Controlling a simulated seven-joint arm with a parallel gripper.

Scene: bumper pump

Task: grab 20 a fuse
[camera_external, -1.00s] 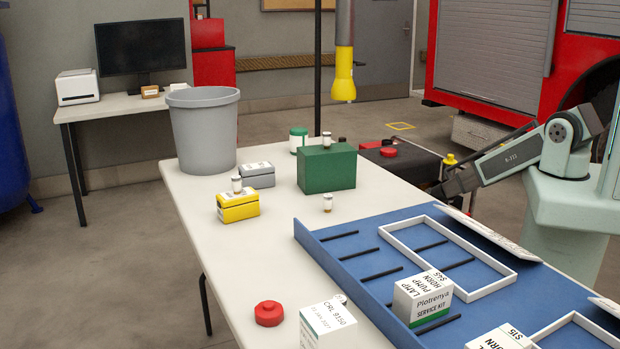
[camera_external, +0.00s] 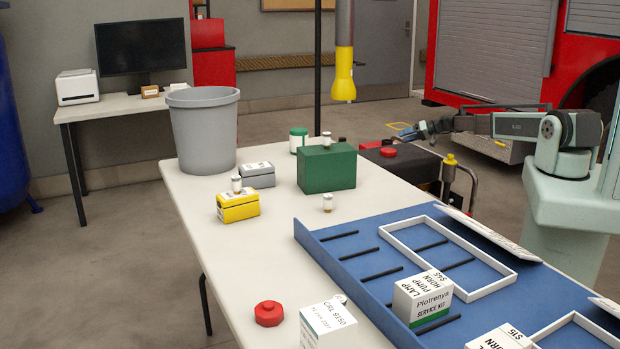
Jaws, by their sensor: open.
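No label reading "20 A" is legible, so I cannot tell which item is the 20 A fuse. Small white-capped cylinders stand on the yellow box (camera_external: 238,208), on the green box (camera_external: 327,170) and on the bare table: one on the yellow box (camera_external: 237,184), one on the green box (camera_external: 326,139), one on the table (camera_external: 328,203). A grey box (camera_external: 258,175) lies behind the yellow one. My gripper (camera_external: 402,134) is at the end of my outstretched arm, beyond the table's far right side, apart from all these items. It is open, small in view, and looks empty.
A grey bin (camera_external: 204,132) and a green-lidded jar (camera_external: 298,139) stand at the back. A blue tray (camera_external: 345,262) with dividers and a white kit box (camera_external: 423,297) fills the right. A red knob (camera_external: 268,313) lies in front. The table's left middle is clear.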

